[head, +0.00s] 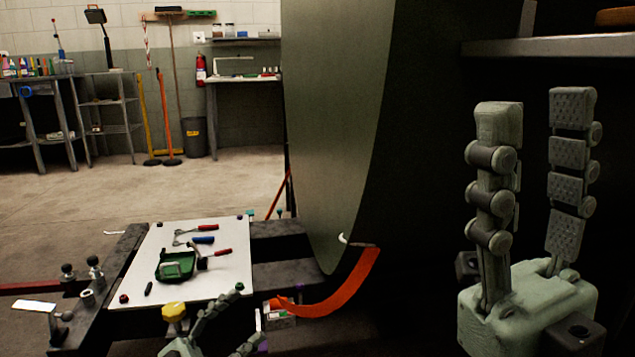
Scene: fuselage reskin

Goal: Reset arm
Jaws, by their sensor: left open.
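My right gripper (535,110) stands large at the right of the head view. Its two jointed fingers point up and are well apart, with nothing between them. My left gripper (250,314) is low in the picture, just in front of the white board's near edge. Its fingers are spread and I see nothing held in them. Its base is cut off by the bottom edge.
An orange curved strip (335,297) hangs beside a large grey-green fuselage panel (335,120). A shelf edge (550,46) lies behind my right gripper. Open floor (90,205) lies at the left.

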